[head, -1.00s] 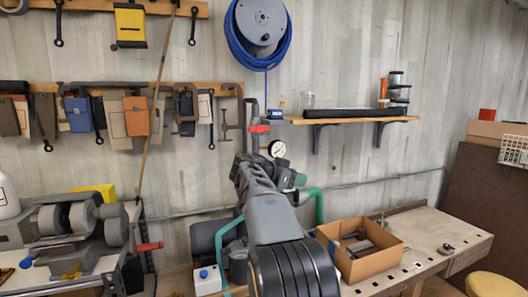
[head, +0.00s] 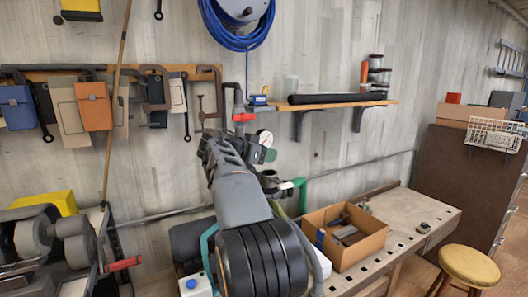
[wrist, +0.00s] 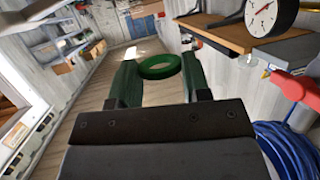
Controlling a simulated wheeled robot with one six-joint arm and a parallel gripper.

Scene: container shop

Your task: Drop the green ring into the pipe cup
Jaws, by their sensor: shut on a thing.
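The green ring (wrist: 160,66) shows in the wrist view between the two dark green fingers of my gripper (wrist: 161,80). My gripper is shut on it and holds it at the fingertips, above the floor in that picture. In the head view my gripper (head: 262,156) is at the end of my arm near the wall pipe and gauge, partly hidden by my wrist. The ring is not clearly seen there.
A round gauge (head: 265,137) and a red valve handle (head: 243,117) are close to my gripper. A wall shelf (head: 340,106) is to the right. A cardboard box (head: 345,252) stands on the workbench (head: 425,208). A yellow stool (head: 469,265) is at lower right.

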